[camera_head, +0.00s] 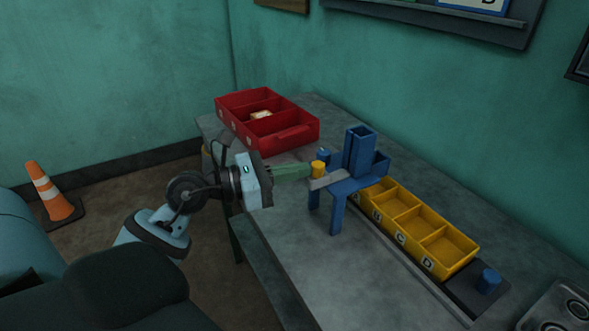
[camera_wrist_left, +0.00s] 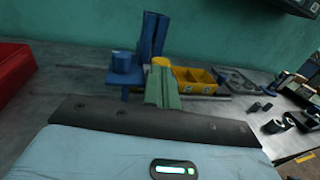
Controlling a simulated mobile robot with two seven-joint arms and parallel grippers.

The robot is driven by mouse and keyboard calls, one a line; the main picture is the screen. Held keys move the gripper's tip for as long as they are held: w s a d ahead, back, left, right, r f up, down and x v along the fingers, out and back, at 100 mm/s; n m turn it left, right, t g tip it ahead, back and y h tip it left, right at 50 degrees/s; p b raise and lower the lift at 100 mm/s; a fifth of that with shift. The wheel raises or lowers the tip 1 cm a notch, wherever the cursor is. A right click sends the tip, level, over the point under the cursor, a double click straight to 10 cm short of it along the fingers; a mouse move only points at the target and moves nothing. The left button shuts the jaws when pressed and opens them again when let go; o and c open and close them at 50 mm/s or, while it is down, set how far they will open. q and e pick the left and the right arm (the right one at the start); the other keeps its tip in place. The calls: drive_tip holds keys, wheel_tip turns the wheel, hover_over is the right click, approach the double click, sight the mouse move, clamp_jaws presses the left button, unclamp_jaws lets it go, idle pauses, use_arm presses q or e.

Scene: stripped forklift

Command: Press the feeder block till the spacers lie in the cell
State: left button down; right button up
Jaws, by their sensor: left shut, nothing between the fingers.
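The blue feeder (camera_head: 360,152) stands on the bench with an upright open-topped tower. At its left end is a yellow block (camera_head: 319,168), above a grey plate (camera_head: 328,180); I take the yellow one as the feeder block. My left gripper (camera_head: 306,170) is shut and empty, its green fingers pointing at the yellow block; I cannot tell if they touch. In the left wrist view the fingers (camera_wrist_left: 160,78) show just in front of the yellow block (camera_wrist_left: 161,61). A yellow tray (camera_head: 440,262) with lettered cells runs beneath the feeder. The cells in sight look empty. I see no spacers. My right gripper is not in view.
A red divided bin (camera_head: 307,142) with a pale item (camera_head: 261,115) stands at the bench's back left. A blue knob (camera_head: 488,280) sits beyond the tray's near end. Black parts (camera_wrist_left: 280,125) lie at right in the wrist view. The bench front left is clear.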

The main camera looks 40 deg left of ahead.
sight(313, 163)
use_arm(q)
drive_tip(key=x, duration=0.3)
drive_tip(key=a+p+x, duration=0.1)
drive_tip(key=x, duration=0.1)
drive_tip(key=shift+w+d+r, duration=0.1)
drive_tip(key=shift+w, duration=0.3)
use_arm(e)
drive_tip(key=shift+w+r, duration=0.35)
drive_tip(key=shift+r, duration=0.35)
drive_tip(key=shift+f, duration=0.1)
